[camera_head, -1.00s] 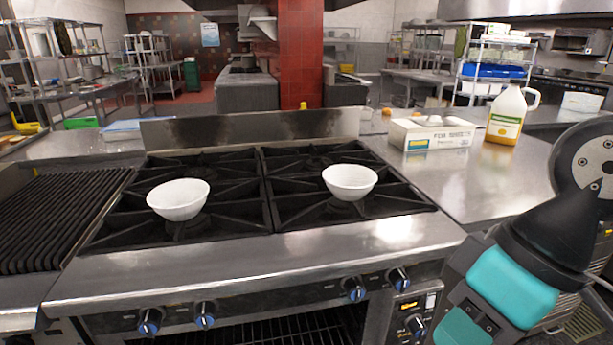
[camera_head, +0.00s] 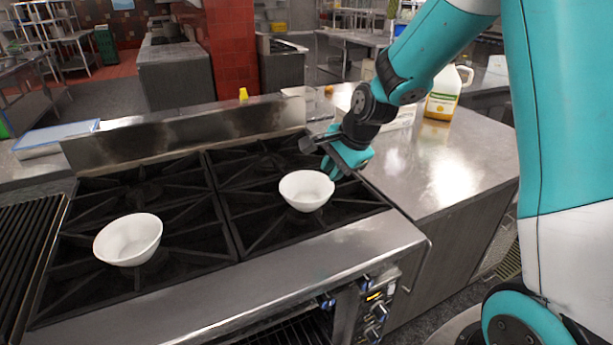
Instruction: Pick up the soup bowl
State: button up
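Two white bowls sit on the black grates of the stove. One bowl (camera_head: 306,191) is on the right half, and the other bowl (camera_head: 128,240) is on the left half. Both are upright and look empty. My gripper (camera_head: 333,172) reaches down from the upper right to the far right rim of the right bowl. Its fingertips are at or very near that rim; I cannot tell whether they touch it. The fingers are small and partly hidden, so their opening does not show clearly.
The stove (camera_head: 190,215) has a raised metal back panel (camera_head: 190,133). A steel counter (camera_head: 440,165) lies to the right, with a yellow-labelled jug (camera_head: 444,95) and a box partly behind my arm. A ribbed grill (camera_head: 25,245) is at the left.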

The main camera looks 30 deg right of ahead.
jog(key=w+d+f+m, duration=0.1)
jog(key=w+d+m, duration=0.1)
jog(key=d, duration=0.1)
jog(key=p, duration=0.4)
send_near(312, 210)
jog(key=shift+x, duration=1)
jog(key=shift+d+p+x, duration=0.15)
jog(key=shift+p+x, duration=0.55)
jog(key=shift+x, duration=0.75)
jog(key=shift+d+p+x, duration=0.15)
jog(key=shift+p+x, duration=0.55)
jog(key=shift+x, duration=0.75)
jog(key=shift+w, duration=0.1)
grip_shut()
